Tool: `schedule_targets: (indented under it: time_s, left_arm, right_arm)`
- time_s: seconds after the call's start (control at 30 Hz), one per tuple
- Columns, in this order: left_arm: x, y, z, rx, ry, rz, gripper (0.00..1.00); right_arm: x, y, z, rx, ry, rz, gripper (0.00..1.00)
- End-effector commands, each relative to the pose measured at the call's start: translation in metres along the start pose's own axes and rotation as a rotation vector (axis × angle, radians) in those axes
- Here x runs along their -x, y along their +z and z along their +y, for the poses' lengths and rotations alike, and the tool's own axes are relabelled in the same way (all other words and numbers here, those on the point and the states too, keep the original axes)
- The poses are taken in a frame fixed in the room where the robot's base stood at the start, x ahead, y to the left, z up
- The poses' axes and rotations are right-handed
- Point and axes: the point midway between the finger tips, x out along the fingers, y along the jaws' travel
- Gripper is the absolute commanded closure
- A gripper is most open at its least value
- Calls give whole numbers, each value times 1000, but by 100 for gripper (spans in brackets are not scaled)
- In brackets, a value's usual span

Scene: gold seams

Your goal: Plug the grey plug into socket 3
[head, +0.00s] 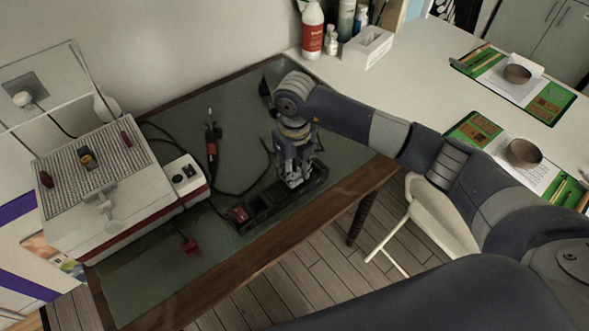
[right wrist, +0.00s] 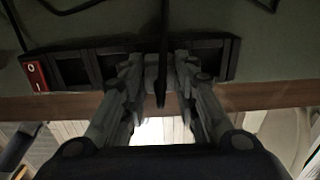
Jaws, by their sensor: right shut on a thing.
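A black power strip (head: 262,207) lies along the front edge of the green-topped table, with a red switch at its left end. In the right wrist view the strip (right wrist: 75,69) crosses the upper picture with several dark sockets. Their numbers cannot be read. My right gripper (head: 292,178) points down over the right part of the strip. Its fingers (right wrist: 160,95) are shut on a narrow dark thing (right wrist: 161,62), which I take for the grey plug, mostly hidden by the fingers. I cannot tell whether it is in a socket. My left gripper is not in view.
A white device (head: 100,180) with a ribbed top stands left. A black-and-red tool (head: 212,145) and a dark cable lie behind the strip. A red plug (head: 190,245) lies near the front edge. Bottles (head: 312,30) and a white box (head: 367,48) stand on the white table.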

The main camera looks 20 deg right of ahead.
Motion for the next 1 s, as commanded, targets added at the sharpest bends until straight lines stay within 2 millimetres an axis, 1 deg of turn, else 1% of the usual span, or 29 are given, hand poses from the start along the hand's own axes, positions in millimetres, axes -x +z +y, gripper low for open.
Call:
schedule_targets:
  time_s: [0.73, 0.77, 0.8, 0.83, 0.87, 1.0]
  left_arm:
    - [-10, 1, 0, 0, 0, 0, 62]
    - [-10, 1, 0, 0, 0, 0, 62]
    - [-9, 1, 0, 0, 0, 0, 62]
    - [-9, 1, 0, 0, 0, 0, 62]
    - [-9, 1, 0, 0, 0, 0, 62]
    - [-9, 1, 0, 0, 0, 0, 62]
  right_arm:
    - [-13, 0, 0, 0, 0, 0, 97]
    - [-12, 0, 0, 0, 0, 0, 68]
    - [-12, 0, 0, 0, 0, 0, 59]
    - [-12, 0, 0, 0, 0, 0, 52]
    - [-12, 0, 0, 0, 0, 0, 49]
    - [-12, 0, 0, 0, 0, 1, 49]
